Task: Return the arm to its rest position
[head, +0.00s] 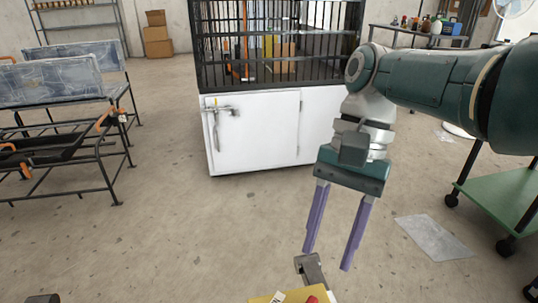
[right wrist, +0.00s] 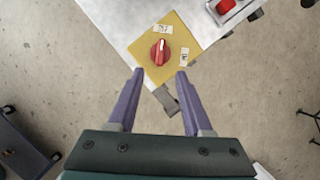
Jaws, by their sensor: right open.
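My right arm (head: 435,90) comes in from the right in the head view and bends down. My right gripper (head: 328,258) points down with its two purple fingers apart and nothing between them. In the right wrist view, the open gripper (right wrist: 154,82) is over a yellow plate (right wrist: 173,30) with a red rotary knob (right wrist: 160,51). I cannot tell how far the fingertips are above the plate. In the head view only the plate's edge (head: 262,299) shows at the bottom. My left gripper is not in view.
A white cabinet with a black cage (head: 252,135) stands ahead. Black racks (head: 75,160) stand on the left. A green wheeled cart (head: 500,195) is on the right. A grey sheet (head: 433,237) lies on the floor. The floor between the racks and the arm is clear.

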